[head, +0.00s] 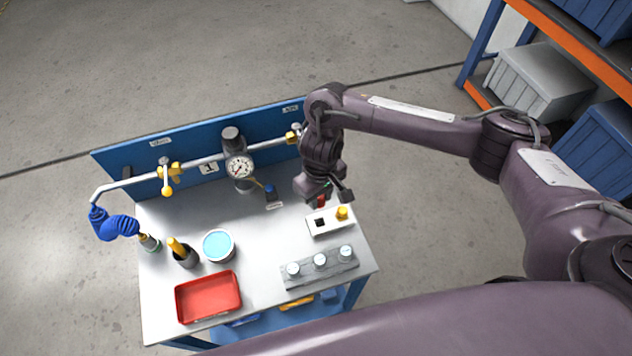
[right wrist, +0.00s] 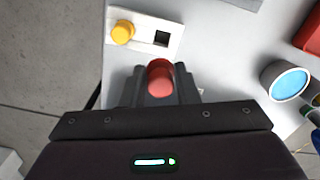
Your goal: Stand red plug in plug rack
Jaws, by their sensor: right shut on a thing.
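The red plug (right wrist: 160,78) is between the fingers of my right gripper (right wrist: 155,85) in the right wrist view, and the gripper is shut on it. In the head view my right gripper (head: 333,197) is just behind the plug rack, and only a bit of the red plug (head: 321,202) shows beside its fingers. The plug rack (head: 318,229) is a white block on the bench; it also shows in the right wrist view (right wrist: 143,37). One square hole is empty, and a yellow plug (head: 342,212) stands in the other place. My left gripper is not in view.
A grey block with several white-capped pieces (head: 320,270) is in front of the rack. A red tray (head: 208,298), a blue-topped tin (head: 218,245) and a dark cup with a yellow handle (head: 183,252) stand to the left. A pipe with a gauge (head: 239,167) runs along the blue back panel (head: 130,155).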

